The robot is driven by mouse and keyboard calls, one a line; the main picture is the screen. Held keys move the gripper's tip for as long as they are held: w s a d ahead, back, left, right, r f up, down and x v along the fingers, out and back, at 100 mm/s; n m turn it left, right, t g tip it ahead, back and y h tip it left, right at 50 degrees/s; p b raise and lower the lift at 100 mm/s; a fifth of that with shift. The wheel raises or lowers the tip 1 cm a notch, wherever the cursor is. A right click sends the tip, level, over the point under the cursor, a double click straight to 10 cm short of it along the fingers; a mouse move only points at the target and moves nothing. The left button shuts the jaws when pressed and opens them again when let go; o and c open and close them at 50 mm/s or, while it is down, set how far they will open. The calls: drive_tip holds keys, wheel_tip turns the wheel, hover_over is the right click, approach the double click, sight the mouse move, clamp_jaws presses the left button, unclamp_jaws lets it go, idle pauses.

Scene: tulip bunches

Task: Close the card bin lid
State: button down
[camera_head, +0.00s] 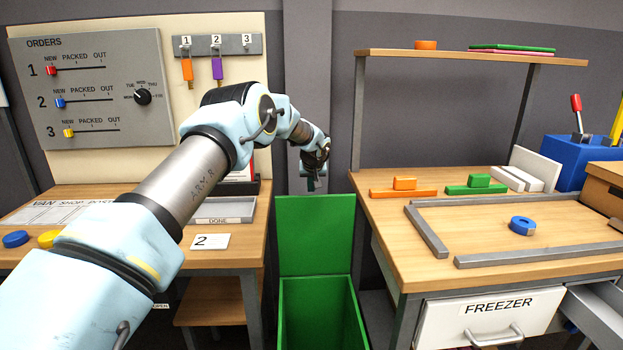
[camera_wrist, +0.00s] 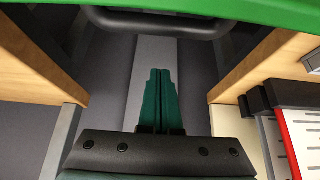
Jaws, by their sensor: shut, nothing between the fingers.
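The card bin (camera_head: 322,315) is a green box on the floor between the two tables. Its green lid (camera_head: 316,235) stands raised at the back, so the bin is open. In the wrist view a green edge, likely the lid (camera_wrist: 250,40), crosses the top, with a dark bar like a handle (camera_wrist: 155,25) just below it. My gripper (camera_head: 313,185) is near the top edge of the lid in the head view. Its dark green fingers (camera_wrist: 160,75) are together and empty. The fingertips look apart from the dark bar, but contact is hard to judge.
The left table (camera_head: 250,255) and the right table (camera_head: 385,235) flank the bin closely. A grey tray (camera_head: 225,219) sits at the left table's edge. The right table carries grey rails (camera_head: 428,232) and a blue ring (camera_head: 522,226). A freezer drawer (camera_head: 490,320) is below.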

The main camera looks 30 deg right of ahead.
drive_tip(key=shift+s+a+f+p, duration=0.2)
drive_tip(key=shift+s+a, duration=0.1)
drive_tip(key=shift+s, duration=0.3)
drive_tip(key=shift+s+a+f+p, duration=0.1)
drive_tip(key=shift+s+a+p, duration=0.15)
drive_tip(key=shift+s, duration=0.4)
drive_tip(key=shift+s+a+f+p, duration=0.1)
drive_tip(key=shift+s+a+p, duration=0.15)
drive_tip(key=shift+s, duration=0.35)
drive_tip(key=shift+s+f+b, duration=0.1)
drive_tip(key=shift+s+b, duration=0.1)
drive_tip(key=shift+b, duration=0.6)
